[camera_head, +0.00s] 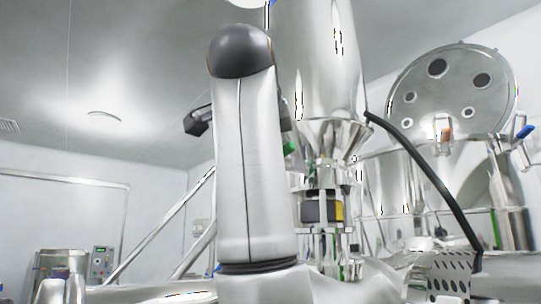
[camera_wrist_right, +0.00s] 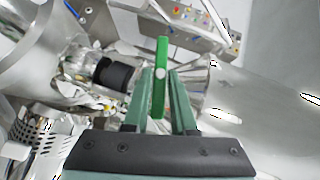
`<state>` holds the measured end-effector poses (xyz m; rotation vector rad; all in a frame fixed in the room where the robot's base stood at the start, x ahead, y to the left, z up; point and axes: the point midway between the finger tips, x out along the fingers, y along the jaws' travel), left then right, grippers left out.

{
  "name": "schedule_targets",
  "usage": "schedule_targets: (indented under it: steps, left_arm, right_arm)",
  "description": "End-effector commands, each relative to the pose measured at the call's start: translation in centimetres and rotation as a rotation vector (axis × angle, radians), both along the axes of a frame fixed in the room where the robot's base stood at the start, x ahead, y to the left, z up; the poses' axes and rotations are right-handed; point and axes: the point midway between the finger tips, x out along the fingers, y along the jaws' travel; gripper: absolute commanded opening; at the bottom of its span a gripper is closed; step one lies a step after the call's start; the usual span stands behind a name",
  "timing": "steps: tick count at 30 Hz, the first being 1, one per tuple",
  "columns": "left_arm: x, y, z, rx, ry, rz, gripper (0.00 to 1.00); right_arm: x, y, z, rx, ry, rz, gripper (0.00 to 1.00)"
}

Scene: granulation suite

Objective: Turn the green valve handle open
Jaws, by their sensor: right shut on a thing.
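The green valve handle (camera_wrist_right: 162,52) shows in the right wrist view as a narrow, upright green bar with a pale round spot. My right gripper (camera_wrist_right: 160,76) is shut on it, with one finger on each side. The handle sticks out beyond the fingertips. In the head view a small bright green patch (camera_head: 290,147) shows at the right edge of my arm link, which hides most of the area around it. I cannot tell how far the handle is turned. My left gripper is in neither view.
A tall steel vessel with a cone (camera_head: 333,135) stands just right of my arm in the head view. A round steel lid with ports (camera_head: 455,95) and a black hose (camera_head: 430,175) are farther right. In the wrist view a black cylinder (camera_wrist_right: 113,73) sits left of the handle.

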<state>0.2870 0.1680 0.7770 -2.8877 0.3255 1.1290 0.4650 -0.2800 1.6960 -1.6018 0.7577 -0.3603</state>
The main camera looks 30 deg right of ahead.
Motion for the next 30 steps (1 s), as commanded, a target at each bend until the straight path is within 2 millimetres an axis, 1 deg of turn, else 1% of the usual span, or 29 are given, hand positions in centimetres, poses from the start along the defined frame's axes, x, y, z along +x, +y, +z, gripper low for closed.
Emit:
schedule_targets:
  steps: [6,15,29,30]
  left_arm:
    - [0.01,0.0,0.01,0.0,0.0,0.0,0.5]
    - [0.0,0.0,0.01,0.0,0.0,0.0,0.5]
    - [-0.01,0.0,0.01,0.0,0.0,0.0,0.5]
    - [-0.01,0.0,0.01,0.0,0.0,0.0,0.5]
  right_arm:
    - [0.0,-0.09,0.3,-0.007,0.109,0.0,0.0]
    - [0.08,-0.15,0.45,-0.015,0.204,-0.001,0.0]
    - [0.07,0.02,0.46,-0.022,0.225,0.001,0.0]
    - [0.07,0.02,0.47,-0.022,0.225,0.001,0.26]
